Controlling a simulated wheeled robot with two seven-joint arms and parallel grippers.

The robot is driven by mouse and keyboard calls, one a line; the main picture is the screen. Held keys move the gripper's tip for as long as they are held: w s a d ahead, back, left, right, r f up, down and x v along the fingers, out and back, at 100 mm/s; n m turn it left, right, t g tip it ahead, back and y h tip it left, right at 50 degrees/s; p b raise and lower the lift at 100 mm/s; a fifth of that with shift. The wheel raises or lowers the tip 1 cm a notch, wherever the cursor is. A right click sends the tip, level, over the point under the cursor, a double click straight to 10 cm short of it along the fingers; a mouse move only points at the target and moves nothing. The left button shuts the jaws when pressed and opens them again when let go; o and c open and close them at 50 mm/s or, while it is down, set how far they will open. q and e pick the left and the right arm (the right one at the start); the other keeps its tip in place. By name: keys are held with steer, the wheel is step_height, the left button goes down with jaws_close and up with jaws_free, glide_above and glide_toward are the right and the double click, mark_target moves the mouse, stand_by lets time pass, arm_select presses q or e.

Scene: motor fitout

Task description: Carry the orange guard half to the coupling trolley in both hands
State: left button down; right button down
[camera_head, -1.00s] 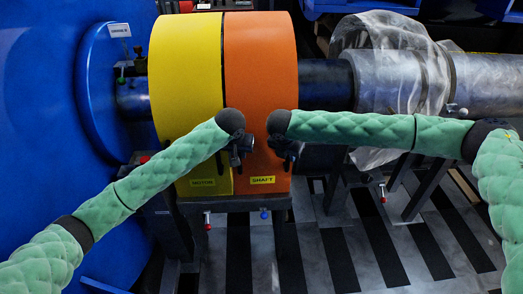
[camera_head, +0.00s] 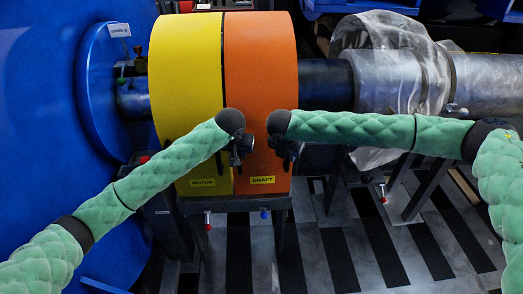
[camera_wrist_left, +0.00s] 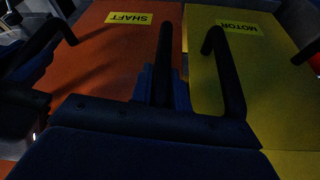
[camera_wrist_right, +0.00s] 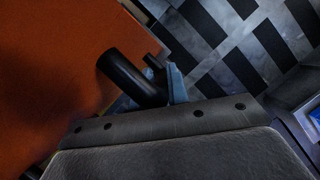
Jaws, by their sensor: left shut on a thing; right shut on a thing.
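The orange guard half (camera_head: 262,75), labelled SHAFT, is a large curved shell around the shaft line in the head view. It stands side by side with the yellow guard half (camera_head: 187,85), labelled MOTOR. My left gripper (camera_head: 242,150) is at the orange half's front, near the seam. It is shut on a black handle (camera_wrist_left: 165,60) beside the orange surface. My right gripper (camera_head: 287,150) is at the orange half's right front edge. It is shut on a black bar (camera_wrist_right: 130,75) against the orange face. The jaws' contact is partly hidden. I cannot identify the coupling trolley.
A dark stand (camera_head: 235,204) is below the guard halves. A blue motor housing (camera_head: 45,130) fills the left. A grey shaft (camera_head: 490,85), partly wrapped in clear plastic (camera_head: 385,45), runs right above another stand (camera_head: 410,205). Striped floor (camera_head: 340,240) lies open in front.

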arm_select(q)
steer(key=shift+w+r, duration=0.1)
steer(key=shift+r, duration=0.05)
arm_select(e)
steer(key=shift+w+r, duration=0.1)
steer(key=shift+r, duration=0.05)
stand_by(0.5)
